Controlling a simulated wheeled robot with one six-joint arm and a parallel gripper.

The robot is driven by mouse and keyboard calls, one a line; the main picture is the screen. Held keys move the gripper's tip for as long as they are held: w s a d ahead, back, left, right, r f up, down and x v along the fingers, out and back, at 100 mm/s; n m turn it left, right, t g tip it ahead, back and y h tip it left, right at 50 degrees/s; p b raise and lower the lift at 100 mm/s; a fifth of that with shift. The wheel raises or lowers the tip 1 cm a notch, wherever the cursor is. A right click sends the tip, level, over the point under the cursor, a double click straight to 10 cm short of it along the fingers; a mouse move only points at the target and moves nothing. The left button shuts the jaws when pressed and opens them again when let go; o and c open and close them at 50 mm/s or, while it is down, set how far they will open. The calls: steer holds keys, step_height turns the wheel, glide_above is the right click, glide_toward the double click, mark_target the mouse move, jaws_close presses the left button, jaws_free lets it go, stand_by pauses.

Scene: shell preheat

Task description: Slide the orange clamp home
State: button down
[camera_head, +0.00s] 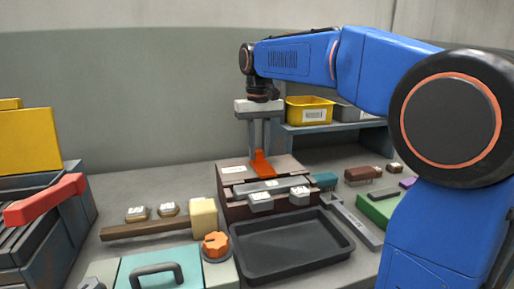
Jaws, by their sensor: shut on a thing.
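The orange clamp (262,163) stands up from the top of a brown block fixture (288,165) near the middle of the bench. My gripper (261,148) points straight down over the fixture, its two grey fingers close together and shut on the upper part of the clamp. The fingers hide part of the clamp. A grey bar (270,184) lies across the front of the fixture, with two light metal blocks (262,201) hanging at its front face. I cannot tell how far the clamp sits along the fixture.
A black tray (290,268) lies in front of the fixture. An orange knob (216,245) and a wooden-handled mallet (160,226) are to its left. A shelf with a yellow bin (309,110) stands behind right. A red lever (46,200) is at far left.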

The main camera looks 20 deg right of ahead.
mark_target(262, 165)
steer(key=shift+s, duration=1.6)
steer(key=c, duration=1.5)
jaws_free()
steer(key=shift+s, duration=0.1)
step_height(262, 165, up, 18)
steer(key=shift+f, duration=0.25)
